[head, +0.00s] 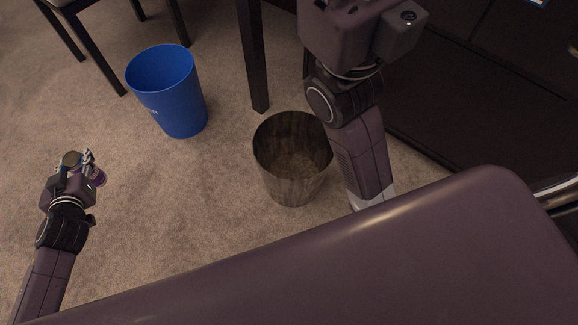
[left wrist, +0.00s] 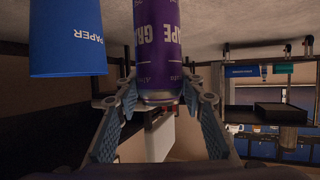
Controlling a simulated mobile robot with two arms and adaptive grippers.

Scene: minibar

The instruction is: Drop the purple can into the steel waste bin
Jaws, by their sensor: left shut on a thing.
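The purple can (left wrist: 158,45) is between the fingers of my left gripper (left wrist: 158,97) in the left wrist view, held near one end. The steel waste bin (head: 285,190) stands upright in the middle of the head view, well to the right of my left gripper. Its open top faces up and its inside looks empty. My right arm comes past the bin's right side; its fingers are out of view.
A blue bin (head: 178,105) stands behind and left of the steel bin; its PAPER label shows in the left wrist view (left wrist: 88,35). Dark furniture legs (head: 252,60) stand behind the bins. Open carpet (head: 180,200) lies between my left gripper and the steel bin.

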